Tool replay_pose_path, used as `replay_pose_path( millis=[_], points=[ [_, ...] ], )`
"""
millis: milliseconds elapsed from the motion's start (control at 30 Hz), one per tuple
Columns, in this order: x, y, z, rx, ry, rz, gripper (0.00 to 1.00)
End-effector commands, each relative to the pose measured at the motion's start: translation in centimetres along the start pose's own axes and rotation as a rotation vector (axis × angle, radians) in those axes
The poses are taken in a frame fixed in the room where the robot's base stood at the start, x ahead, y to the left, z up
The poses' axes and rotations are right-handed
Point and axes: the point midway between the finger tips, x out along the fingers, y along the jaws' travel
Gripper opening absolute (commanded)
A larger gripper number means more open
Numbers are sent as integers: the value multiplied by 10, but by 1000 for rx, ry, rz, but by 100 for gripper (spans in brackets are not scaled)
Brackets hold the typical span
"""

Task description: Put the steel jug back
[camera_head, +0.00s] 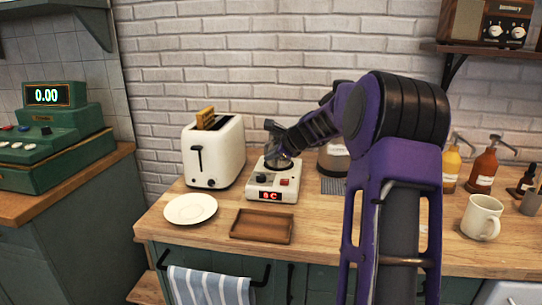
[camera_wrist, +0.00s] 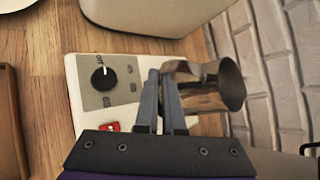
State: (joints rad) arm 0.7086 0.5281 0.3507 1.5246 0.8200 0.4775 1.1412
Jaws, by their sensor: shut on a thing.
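The steel jug (camera_wrist: 222,88) is a shiny metal pitcher in the wrist view, just right of my gripper's fingers. My gripper (camera_wrist: 163,80) is shut on the jug's handle side; the fingers hide part of the handle. In the head view my gripper (camera_head: 274,138) is over the white hot plate unit (camera_head: 262,183), and the jug (camera_head: 278,163) shows only partly there as a small metallic shape. The unit has a dial, a red button and a lit red display; its dial (camera_wrist: 103,78) shows in the wrist view. I cannot tell whether the jug touches the plate.
A white toaster (camera_head: 216,155) with bread stands left of the unit. A white plate (camera_head: 190,208) and a wooden tray (camera_head: 262,226) lie in front. A glass pot (camera_head: 333,160) and a grey mat (camera_head: 332,186) are to the right. A mug (camera_head: 482,217) and bottles stand far right.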

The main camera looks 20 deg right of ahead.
Motion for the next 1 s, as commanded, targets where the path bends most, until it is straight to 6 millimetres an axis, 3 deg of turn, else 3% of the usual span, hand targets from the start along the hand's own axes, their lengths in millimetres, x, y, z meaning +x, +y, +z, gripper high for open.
replay_pose_path(
  millis=[33,100,200,600,1000],
  points=[
    [2,1,-1,-1,0,-1,0],
    [1,1,-1,0,0,0,18],
    [1,1,-1,0,0,0,36],
    [-5,-2,1,-1,1,-1,36],
    [-85,-2,1,-1,2,-4,36]
  ],
)
